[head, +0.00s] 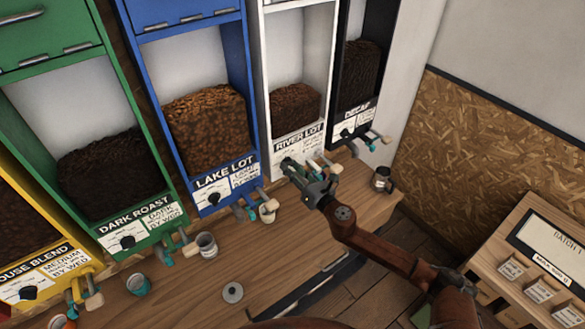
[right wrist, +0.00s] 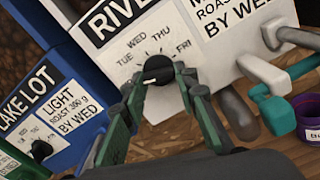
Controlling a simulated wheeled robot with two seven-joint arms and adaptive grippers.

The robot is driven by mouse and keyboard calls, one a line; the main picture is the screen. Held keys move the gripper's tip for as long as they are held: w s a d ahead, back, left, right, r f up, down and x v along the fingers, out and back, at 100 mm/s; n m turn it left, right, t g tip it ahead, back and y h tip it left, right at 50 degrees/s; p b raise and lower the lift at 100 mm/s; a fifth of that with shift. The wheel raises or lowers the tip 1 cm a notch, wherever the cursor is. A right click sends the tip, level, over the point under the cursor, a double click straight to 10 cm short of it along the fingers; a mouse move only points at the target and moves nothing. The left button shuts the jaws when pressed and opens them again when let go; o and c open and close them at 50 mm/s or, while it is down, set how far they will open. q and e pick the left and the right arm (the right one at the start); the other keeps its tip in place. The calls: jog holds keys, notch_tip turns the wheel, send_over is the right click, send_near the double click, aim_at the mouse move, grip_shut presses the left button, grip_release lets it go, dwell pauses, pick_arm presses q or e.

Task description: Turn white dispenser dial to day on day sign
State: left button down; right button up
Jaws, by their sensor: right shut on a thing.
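The white dispenser (head: 263,90) is labelled RIVER LOT and holds brown beans. Its black dial (right wrist: 165,70) shows in the right wrist view, under the day marks TUE, WED, THU and FRI. The dial's white pointer (right wrist: 150,82) points left and slightly down, near TUE. The sign (right wrist: 235,22) right of the dial reads BY WED; its top is cut off. My right gripper (head: 296,168) is at the white dispenser's front. In the right wrist view its fingers (right wrist: 162,84) are closed on the two sides of the dial. My left gripper is not in view.
Yellow, green (head: 75,65), blue (head: 150,60) and black (head: 385,45) dispensers flank the white one. Spouts with levers (right wrist: 270,75) stick out right of the dial. A purple cup (right wrist: 308,118) and other cups stand on the wooden counter (head: 200,285). A cabinet stands at lower right.

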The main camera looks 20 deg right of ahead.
jog(key=m+p, duration=0.1)
jog(key=m, duration=0.3)
jog(key=m+p, duration=0.1)
jog(key=m, duration=0.3)
jog(key=m+p, duration=0.1)
jog(key=m, duration=0.3)
jog(key=shift+r, duration=0.25)
jog(key=m+p, duration=0.1)
jog(key=m, duration=0.2)
jog(key=shift+m+p, duration=0.3)
jog(key=shift+p, duration=0.05)
jog(key=m+p, duration=0.1)
jog(key=m, duration=0.2)
jog(key=shift+r+m+p, duration=0.15)
jog(key=shift+m+p, duration=0.15)
jog(key=shift+p, duration=0.1)
jog(key=m+p, duration=0.1)
jog(key=m, duration=0.2)
jog(key=shift+m+p, duration=0.3)
jog(key=shift+p, duration=0.1)
jog(key=m+p, duration=0.2)
jog(key=m, duration=0.2)
jog(key=shift+d+m+p, duration=0.1)
jog(key=shift+m+p, duration=0.55)
jog(key=shift+m, duration=0.95)
